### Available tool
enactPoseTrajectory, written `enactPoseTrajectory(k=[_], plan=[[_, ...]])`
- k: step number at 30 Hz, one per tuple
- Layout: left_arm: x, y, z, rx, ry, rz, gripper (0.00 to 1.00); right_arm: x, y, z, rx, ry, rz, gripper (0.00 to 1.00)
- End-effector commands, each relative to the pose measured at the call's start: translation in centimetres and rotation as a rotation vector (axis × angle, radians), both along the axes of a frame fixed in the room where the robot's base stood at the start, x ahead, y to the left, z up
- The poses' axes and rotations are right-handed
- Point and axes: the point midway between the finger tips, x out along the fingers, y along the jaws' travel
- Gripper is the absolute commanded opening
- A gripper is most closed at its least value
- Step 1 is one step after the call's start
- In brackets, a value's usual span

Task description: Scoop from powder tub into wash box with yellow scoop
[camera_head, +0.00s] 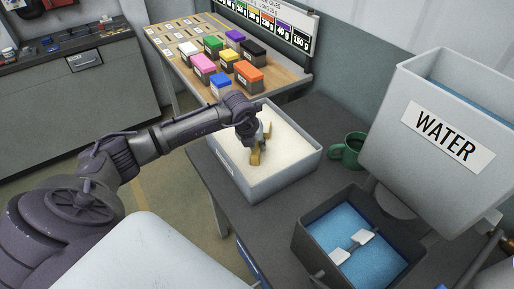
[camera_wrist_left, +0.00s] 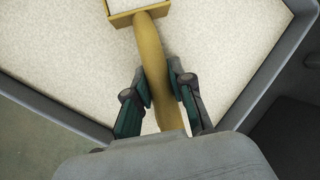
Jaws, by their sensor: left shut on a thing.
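The powder tub (camera_head: 283,185) is a grey open box of white powder on the dark table. My left gripper (camera_head: 258,143) is over the tub and shut on the yellow scoop (camera_head: 256,158). In the left wrist view the scoop's handle (camera_wrist_left: 158,70) runs between the two fingers (camera_wrist_left: 162,92). Its square head (camera_wrist_left: 124,19) shows at the top edge over the powder, partly cut off; whether it touches the powder I cannot tell. The wash box (camera_head: 312,243) is dark, with blue liquid and white pieces inside, at the lower right. My right gripper is not in view.
A green mug (camera_head: 349,150) stands right of the tub. A large grey container labelled WATER (camera_head: 405,172) stands above and right of the wash box. Several coloured blocks (camera_head: 247,72) sit on a wooden board behind the tub.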

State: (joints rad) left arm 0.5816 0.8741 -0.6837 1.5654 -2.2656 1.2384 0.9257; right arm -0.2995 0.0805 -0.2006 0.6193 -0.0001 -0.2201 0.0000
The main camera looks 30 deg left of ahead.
Motion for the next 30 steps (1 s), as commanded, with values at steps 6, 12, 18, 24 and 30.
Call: enactPoseTrajectory(k=[6,12,18,24,30], plan=[[0.0,0.0,1.8,0.006,-0.013,0.000,0.00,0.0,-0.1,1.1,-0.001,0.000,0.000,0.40],[-0.1,0.0,3.2,0.011,-0.024,0.001,0.00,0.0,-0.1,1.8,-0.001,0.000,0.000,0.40],[-0.1,0.0,4.6,0.017,-0.036,0.000,0.00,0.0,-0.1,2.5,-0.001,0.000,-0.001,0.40],[-0.1,0.0,6.0,0.023,-0.047,0.000,0.00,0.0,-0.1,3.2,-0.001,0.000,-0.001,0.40],[-0.2,0.0,7.2,0.028,-0.057,0.001,0.00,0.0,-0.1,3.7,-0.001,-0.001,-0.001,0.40]])
